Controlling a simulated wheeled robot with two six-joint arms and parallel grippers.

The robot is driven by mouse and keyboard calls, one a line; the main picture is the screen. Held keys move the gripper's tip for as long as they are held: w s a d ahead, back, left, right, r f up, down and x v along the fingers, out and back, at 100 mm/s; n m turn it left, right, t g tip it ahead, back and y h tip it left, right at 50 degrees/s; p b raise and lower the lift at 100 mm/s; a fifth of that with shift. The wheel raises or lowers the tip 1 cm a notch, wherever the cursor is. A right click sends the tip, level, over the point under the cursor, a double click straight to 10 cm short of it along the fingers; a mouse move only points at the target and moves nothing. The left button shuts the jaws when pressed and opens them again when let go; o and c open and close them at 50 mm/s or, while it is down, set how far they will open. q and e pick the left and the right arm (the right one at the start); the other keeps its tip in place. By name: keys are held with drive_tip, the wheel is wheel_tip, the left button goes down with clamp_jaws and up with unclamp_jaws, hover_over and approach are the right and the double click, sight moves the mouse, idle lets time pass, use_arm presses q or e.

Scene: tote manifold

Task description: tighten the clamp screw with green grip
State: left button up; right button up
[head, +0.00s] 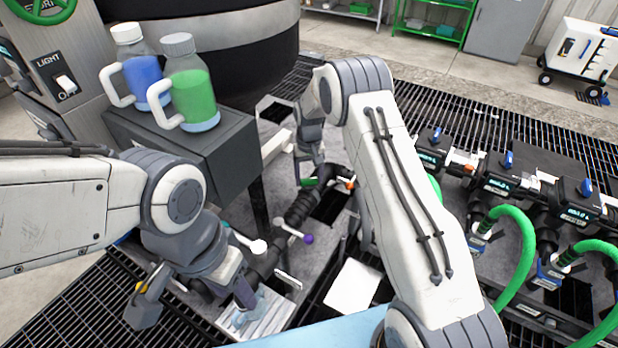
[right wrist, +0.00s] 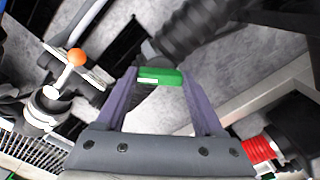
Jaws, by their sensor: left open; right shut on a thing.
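The green grip (head: 308,182) of the clamp screw sits beside the black ribbed hose (head: 302,208) in the middle of the head view. In the right wrist view the green grip (right wrist: 160,76) lies crosswise between my two purple fingertips. My right gripper (right wrist: 160,82) is shut on it; the same gripper (head: 308,172) shows from behind in the head view. The screw's shaft and clamp band are mostly hidden. My left gripper (head: 243,292) is open and points down near a pale metal plate (head: 262,318), apart from the green grip.
Handles with a purple ball (head: 308,238), a white ball (head: 258,246) and an orange end (head: 350,183) stand close by. Two jugs (head: 190,85) stand on a dark box at left. Green hoses (head: 525,250) and valves fill the right.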

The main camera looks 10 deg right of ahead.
sight(309, 179)
drive_tip(key=m, duration=0.4)
drive_tip(key=shift+r+m, duration=0.1)
drive_tip(key=shift+m, duration=0.2)
drive_tip(key=shift+w+m+b, duration=0.1)
drive_tip(key=shift+m+b, duration=0.2)
drive_tip(key=shift+m, duration=1.5)
drive_tip(key=o, duration=1.4)
wheel_tip(309, 179, up, 10)
drive_tip(key=shift+r+b, duration=0.25)
drive_tip(key=shift+b, duration=0.45)
